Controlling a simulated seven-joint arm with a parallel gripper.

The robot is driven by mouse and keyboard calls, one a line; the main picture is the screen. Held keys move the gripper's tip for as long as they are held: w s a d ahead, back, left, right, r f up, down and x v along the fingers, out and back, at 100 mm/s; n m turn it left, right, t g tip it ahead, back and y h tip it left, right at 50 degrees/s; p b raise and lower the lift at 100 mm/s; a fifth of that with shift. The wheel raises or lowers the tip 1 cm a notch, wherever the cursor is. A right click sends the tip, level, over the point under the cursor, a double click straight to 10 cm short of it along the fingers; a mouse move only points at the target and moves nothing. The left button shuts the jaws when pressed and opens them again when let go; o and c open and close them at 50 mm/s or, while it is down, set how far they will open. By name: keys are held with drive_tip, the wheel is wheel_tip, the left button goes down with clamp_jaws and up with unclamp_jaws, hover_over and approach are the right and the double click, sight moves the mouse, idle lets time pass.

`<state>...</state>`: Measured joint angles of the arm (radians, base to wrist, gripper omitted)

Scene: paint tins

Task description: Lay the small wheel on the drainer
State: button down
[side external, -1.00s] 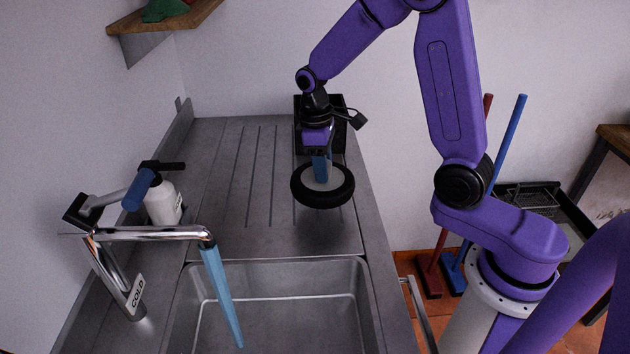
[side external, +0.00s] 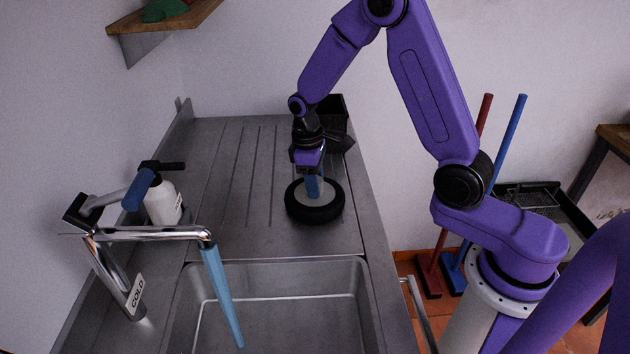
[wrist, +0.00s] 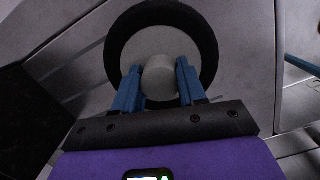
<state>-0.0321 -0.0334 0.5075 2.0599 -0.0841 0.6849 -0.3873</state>
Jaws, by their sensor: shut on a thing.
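The small wheel (side external: 315,214) has a black tyre and a pale grey disc with a round hub. It lies flat at the right side of the grooved metal drainer (side external: 228,200), seemingly on its surface or just above it. My gripper (side external: 314,192) comes down over it from above. In the wrist view the wheel (wrist: 190,20) fills the top middle, and the blue fingers of my gripper (wrist: 158,80) are shut on its pale hub from both sides. The wheel's underside is hidden.
The sink basin (side external: 275,312) is in front of the drainer. A tap with a light blue spout (side external: 222,295) and a white bottle (side external: 163,201) stand at left. A black box (side external: 331,122) stands at the back right. The drainer's left and middle are clear.

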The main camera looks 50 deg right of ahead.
drive_tip(key=shift+f, duration=0.15)
drive_tip(key=c, duration=0.6)
unclamp_jaws()
drive_tip(key=shift+c, duration=0.2)
wheel_tip(320, 180, up, 12)
drive_tip(key=w, duration=0.1)
drive_tip(key=s+a+n, duration=0.2)
drive_tip(key=s+n, duration=0.1)
drive_tip(key=s, duration=1.1)
drive_tip(key=s+a+n+t+y, duration=0.1)
drive_tip(key=s+a+n, duration=0.1)
drive_tip(key=s, duration=1.3)
drive_tip(key=shift+n, duration=0.8)
